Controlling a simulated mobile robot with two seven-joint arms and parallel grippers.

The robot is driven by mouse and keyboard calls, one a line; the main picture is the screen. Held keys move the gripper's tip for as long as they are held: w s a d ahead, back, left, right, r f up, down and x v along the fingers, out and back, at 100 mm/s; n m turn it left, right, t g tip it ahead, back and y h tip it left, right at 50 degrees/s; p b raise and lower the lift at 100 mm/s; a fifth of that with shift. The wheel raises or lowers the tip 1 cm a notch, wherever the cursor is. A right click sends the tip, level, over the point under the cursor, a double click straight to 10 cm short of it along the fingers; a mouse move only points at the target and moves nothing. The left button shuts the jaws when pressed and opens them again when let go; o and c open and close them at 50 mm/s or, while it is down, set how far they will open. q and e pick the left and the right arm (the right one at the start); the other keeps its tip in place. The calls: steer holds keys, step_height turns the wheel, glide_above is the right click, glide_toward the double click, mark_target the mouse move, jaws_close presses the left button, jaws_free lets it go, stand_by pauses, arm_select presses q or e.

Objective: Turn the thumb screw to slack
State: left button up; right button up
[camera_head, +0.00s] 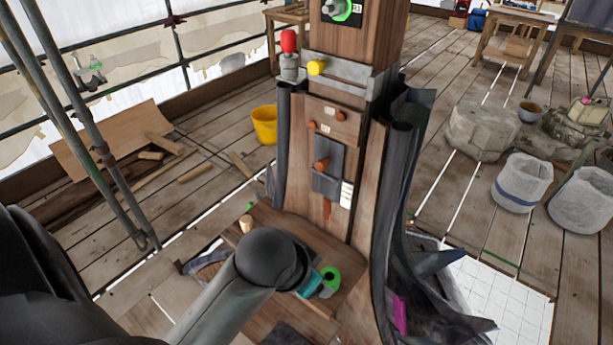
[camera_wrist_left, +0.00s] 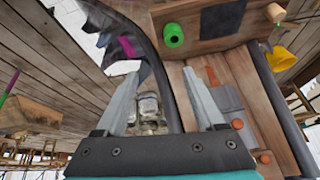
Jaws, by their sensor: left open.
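A yellow knob (camera_head: 316,67) sticks out of a grey metal band (camera_head: 340,76) around the wooden post (camera_head: 362,35). A red knob (camera_head: 289,41) stands on a grey cylinder at the band's left end. Orange knobs, one of them (camera_head: 321,165) on a dark grey plate, sit lower on the post. I cannot tell for sure which knob is the thumb screw. My left gripper (camera_wrist_left: 160,76) is open and empty, with the post's face and orange knobs (camera_wrist_left: 237,124) beyond its right finger. In the head view, my arm hides most of it. My right gripper is not in view.
A green ring-shaped part (camera_head: 330,278) lies on the low wooden shelf (camera_head: 270,222), close to my left wrist. Dark curved sheets (camera_head: 400,190) flank the post. Scaffold poles (camera_head: 95,130) stand at left. A yellow bucket (camera_head: 265,124) and white sacks (camera_head: 522,182) stand on the planks.

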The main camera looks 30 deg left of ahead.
arm_select(q)
steer(key=w+a+r+t, duration=0.3)
steer(key=w+r, duration=0.5)
steer(key=r, duration=0.4)
steer(key=w+a+r+t, duration=0.2)
steer(key=w+a+r, duration=0.1)
steer(key=w+r, duration=0.75)
steer(key=s+a+r+m+t, duration=0.1)
steer(key=a+r+t, duration=0.1)
steer(key=r, duration=0.8)
steer(key=s+a+r+t, duration=0.1)
steer(key=a+r, duration=0.2)
steer(key=r, duration=0.7)
steer(key=s+a+r+t+h, duration=0.1)
steer(key=s+a+r+t, duration=0.1)
steer(key=s+r, duration=0.6)
steer(key=s+a+r+t, duration=0.3)
steer(key=s+r, duration=0.1)
steer(key=r, duration=0.8)
steer(key=w+d+p, duration=0.1)
steer(key=w+p, duration=0.4)
steer(key=w, duration=1)
steer(key=shift+w+d+r, duration=0.2)
steer(key=shift+w+d, duration=0.05)
steer(key=shift+d, duration=0.1)
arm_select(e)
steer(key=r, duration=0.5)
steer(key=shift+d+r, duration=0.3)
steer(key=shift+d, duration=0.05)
